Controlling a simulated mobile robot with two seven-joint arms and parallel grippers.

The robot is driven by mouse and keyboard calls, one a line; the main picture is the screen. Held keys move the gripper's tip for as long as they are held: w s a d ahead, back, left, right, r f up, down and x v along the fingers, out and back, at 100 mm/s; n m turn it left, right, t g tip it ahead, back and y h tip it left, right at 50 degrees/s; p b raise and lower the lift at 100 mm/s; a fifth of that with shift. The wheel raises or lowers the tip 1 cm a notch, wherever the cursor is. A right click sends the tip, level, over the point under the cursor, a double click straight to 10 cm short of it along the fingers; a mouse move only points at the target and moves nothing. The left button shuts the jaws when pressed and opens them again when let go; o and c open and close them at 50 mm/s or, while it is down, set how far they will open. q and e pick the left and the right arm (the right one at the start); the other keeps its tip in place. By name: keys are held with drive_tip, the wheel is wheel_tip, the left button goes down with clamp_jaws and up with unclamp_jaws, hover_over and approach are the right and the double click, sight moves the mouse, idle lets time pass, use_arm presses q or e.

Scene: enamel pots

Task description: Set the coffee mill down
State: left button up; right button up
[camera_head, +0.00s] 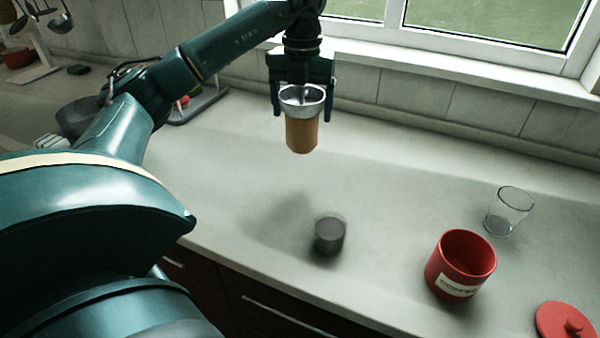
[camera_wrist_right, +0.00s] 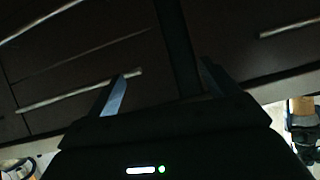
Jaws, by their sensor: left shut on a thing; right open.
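The coffee mill (camera_head: 302,134) has a tan wooden body and a silver metal bowl on top. My left gripper (camera_head: 302,115) is shut on it near the top, with one finger on each side. The mill is about upright and hangs above the counter (camera_head: 230,180), apart from it. My right gripper (camera_wrist_right: 163,70) shows only in the right wrist view, open and empty, in front of dark drawer fronts with metal handles.
A small dark grey cylinder (camera_head: 330,234) stands near the counter's front edge. To the right are a red pot (camera_head: 460,264) with a label, a clear glass (camera_head: 509,210) and a red lid (camera_head: 565,321). The counter's middle is bare. A window sill (camera_head: 440,65) runs behind.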

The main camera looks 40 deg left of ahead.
sight(301, 147)
use_arm(q)
wheel_tip(301, 147, down, 5)
drive_tip(key=shift+a+f, duration=0.15)
wheel_tip(301, 147, down, 4)
drive_tip(key=shift+f, duration=0.25)
drive_tip(key=shift+f, duration=0.1)
drive_tip(key=o, duration=0.9)
drive_tip(key=shift+f, duration=0.15)
drive_tip(key=shift+c, duration=0.2)
drive_tip(key=o, duration=0.4)
